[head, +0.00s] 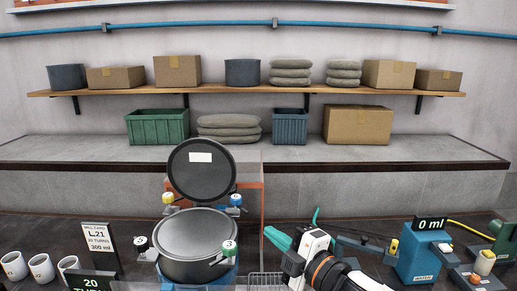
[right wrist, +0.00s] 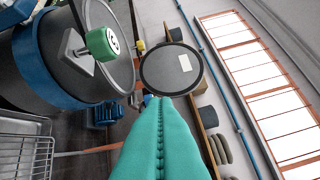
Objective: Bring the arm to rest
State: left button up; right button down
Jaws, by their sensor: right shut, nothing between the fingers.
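My right gripper (head: 275,237) is low in the middle of the head view, just right of the dark round drum (head: 194,240). Its teal fingers are shut with nothing between them, and they fill the lower middle of the right wrist view (right wrist: 160,110). The fingers appear apart from the drum and the round plate. My left gripper is not in view.
A dark round plate (head: 201,172) with a white label stands behind the drum. Numbered knobs, one green (right wrist: 102,43), ring the drum. White cups (head: 41,268) and a mill card (head: 99,238) stand left; a blue dispenser (head: 418,256) reading 0 ml stands right. A wire basket (right wrist: 22,152) is close by.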

jog(key=s+d+f+m+g+h, duration=0.2)
jog(key=s+d+f+m+h, duration=0.2)
jog(key=s+f+m, duration=0.4)
jog(key=s+d+f+m+g+h, duration=0.1)
jog(key=s+d+f+m+h, duration=0.3)
jog(key=f, duration=0.7)
jog(key=s+d+f+m+g+h, duration=0.2)
jog(key=s+d+f+m+g, duration=0.25)
jog(key=s, duration=0.45)
jog(key=s+d+f+m+g+h, duration=0.1)
jog(key=s+d+f+m+g, duration=0.35)
jog(key=s, duration=0.45)
notch_tip(320, 180, down, 32)
jog(key=b, duration=0.4)
pick_arm(q)
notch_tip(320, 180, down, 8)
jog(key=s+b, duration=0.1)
jog(key=b, duration=0.2)
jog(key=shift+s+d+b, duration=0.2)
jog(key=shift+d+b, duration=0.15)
jog(key=shift+b, duration=0.05)
pick_arm(e)
jog(key=s+d+f+g, duration=0.1)
jog(key=s+d+f, duration=0.2)
jog(key=s+f, duration=1.4)
notch_tip(320, 180, down, 3)
jog(key=shift+d+r+n, duration=0.1)
jog(key=shift+d+n, duration=0.1)
jog(key=shift+n, duration=0.2)
